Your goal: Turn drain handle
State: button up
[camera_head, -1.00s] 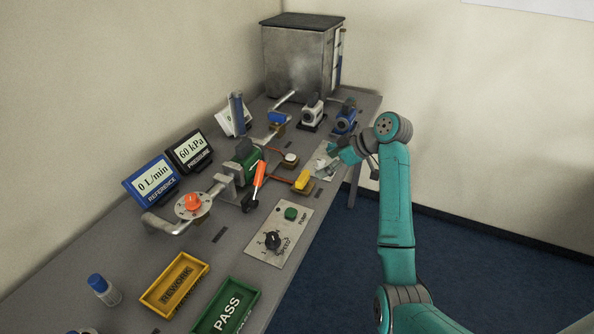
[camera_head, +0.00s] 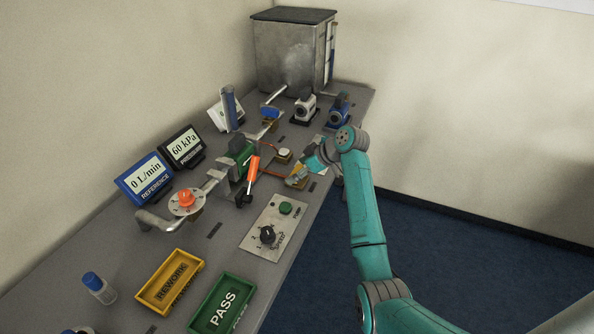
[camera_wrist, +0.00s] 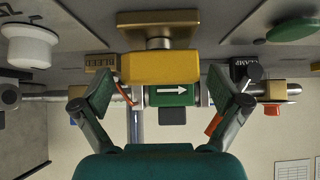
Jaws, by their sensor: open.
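A yellow block handle (camera_wrist: 160,68) on a brass body (camera_wrist: 158,28) fills the middle of the wrist view. No drain label can be read on it. In the head view it is mostly hidden by my gripper (camera_head: 298,178). My gripper is open, and its two fingers (camera_wrist: 161,92) stand apart, one on each side of the yellow handle. Clear gaps show between the pads and the handle's ends in the wrist view. I cannot tell how far the fingers reach along it.
Nearby are a white knob (camera_head: 284,155), an orange lever (camera_head: 254,168), a green button (camera_head: 286,208) and a black speed dial (camera_head: 267,234). A blue-handled valve (camera_head: 269,112) is farther back. Yellow REWORK (camera_head: 171,282) and green PASS (camera_head: 222,304) trays lie at the front.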

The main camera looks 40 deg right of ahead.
jog(key=c, duration=1.2)
jog(key=shift+o, duration=0.2)
jog(key=m+t+h, duration=0.1)
jog(key=m+h, duration=0.1)
jog(key=m, duration=0.1)
jog(key=shift+a+m+h, duration=0.15)
jog(key=shift+m+h, duration=0.15)
jog(key=m+h, duration=0.4)
jog(key=m, duration=0.1)
jog(key=m+g+h, duration=0.1)
jog(key=m, duration=0.1)
jog(key=m+h, duration=0.2)
jog(key=m, duration=0.1)
jog(key=shift+g, duration=0.4)
jog(key=shift+m+g+h, duration=1.2)
jog(key=shift+m+h, duration=0.1)
jog(key=shift+m, duration=0.9)
